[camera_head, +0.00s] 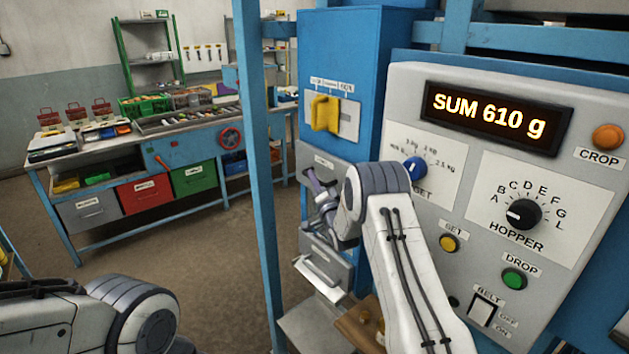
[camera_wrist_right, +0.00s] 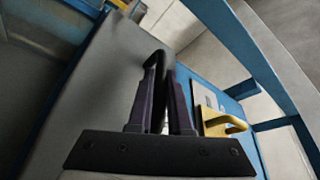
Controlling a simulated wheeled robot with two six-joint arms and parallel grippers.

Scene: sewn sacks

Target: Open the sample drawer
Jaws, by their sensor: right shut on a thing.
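The grey drawer front (camera_head: 322,160), with a small label, sits under the yellow lever (camera_head: 327,114) of the blue cabinet. My right gripper (camera_head: 313,186) is at this front, with my own arm hiding part of it. In the right wrist view its dark fingers (camera_wrist_right: 160,72) are shut on a black handle (camera_wrist_right: 159,58) that stands out from the grey front (camera_wrist_right: 105,85). I cannot tell whether the drawer is pulled out at all. My left arm shows at the lower left, but its gripper is out of view.
The control panel (camera_head: 432,100) with a "SUM 610 g" display (camera_head: 494,117) stands close on the right. A blue post (camera_head: 257,170) rises left of the cabinet. A workbench (camera_head: 150,142) with bins stands farther back, with bare floor before it.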

